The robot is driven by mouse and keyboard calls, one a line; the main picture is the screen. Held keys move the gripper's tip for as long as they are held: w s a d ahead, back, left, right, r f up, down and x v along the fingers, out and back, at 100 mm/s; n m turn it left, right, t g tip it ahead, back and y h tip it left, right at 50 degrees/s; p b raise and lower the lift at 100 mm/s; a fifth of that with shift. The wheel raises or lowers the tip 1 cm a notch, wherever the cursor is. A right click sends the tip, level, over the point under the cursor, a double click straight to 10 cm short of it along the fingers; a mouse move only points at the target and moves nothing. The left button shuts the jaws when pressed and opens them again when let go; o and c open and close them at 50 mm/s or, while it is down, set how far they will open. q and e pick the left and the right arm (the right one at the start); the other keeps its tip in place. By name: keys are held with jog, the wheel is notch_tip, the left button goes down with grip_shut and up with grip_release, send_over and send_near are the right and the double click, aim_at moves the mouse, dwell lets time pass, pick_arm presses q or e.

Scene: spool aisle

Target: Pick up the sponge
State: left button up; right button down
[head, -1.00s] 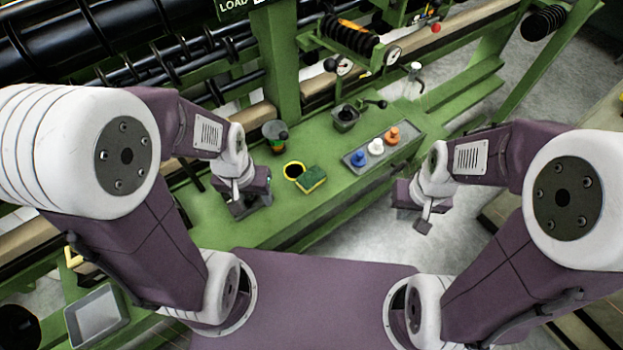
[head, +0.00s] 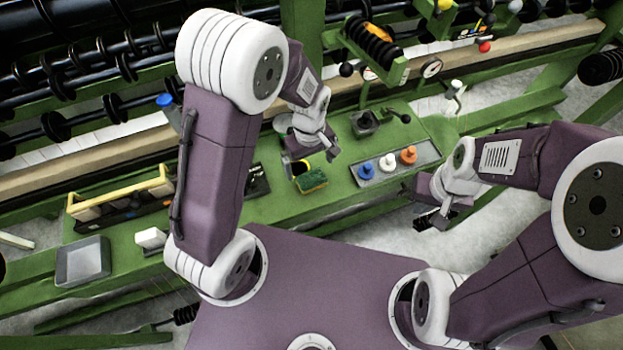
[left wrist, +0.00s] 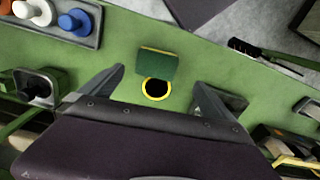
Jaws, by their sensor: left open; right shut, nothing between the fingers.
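The sponge (head: 311,181) lies on the green bench, dark green with a yellow layer. In the left wrist view the sponge (left wrist: 156,63) is just ahead of a yellow-rimmed dark hole (left wrist: 156,88). My left gripper (head: 313,155) is open above the bench by the sponge. In the left wrist view its two fingers (left wrist: 158,77) stand left and right of the sponge and hole, with nothing between them touching. My right gripper (head: 432,217) is shut and empty, to the right of the bench. The left gripper partly hides the hole in the head view.
A grey tray (head: 424,157) with blue, white and orange knobbed pieces is right of the sponge. A dark cup with a lever (head: 365,124) stands behind. At left are a grey bin (head: 83,263) and a white block (head: 151,238). Machine rollers line the back.

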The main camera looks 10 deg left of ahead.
aim_at(312, 178)
pick_arm(q)
jog(key=f, duration=0.3)
jog(key=shift+w+d+f, duration=0.2)
jog(key=shift+w+d, duration=0.2)
jog(key=f, duration=0.4)
jog(key=shift+s+a+f+b, duration=0.15)
jog(key=shift+a+f+b, duration=0.05)
jog(key=shift+a+b, duration=0.1)
jog(key=shift+w+d+f, duration=0.15)
jog(key=shift+w+f, duration=0.05)
jog(key=shift+f, duration=0.2)
jog(key=shift+s+r, duration=0.1)
jog(key=shift+s, duration=0.05)
jog(key=shift+c, duration=1.2)
jog(key=c, duration=1.1)
notch_tip(312, 178, up, 4)
jog(key=shift+r, duration=0.1)
jog(key=s+d+r, duration=0.6)
jog(key=d, duration=0.4)
jog(key=shift+r+p, duration=0.4)
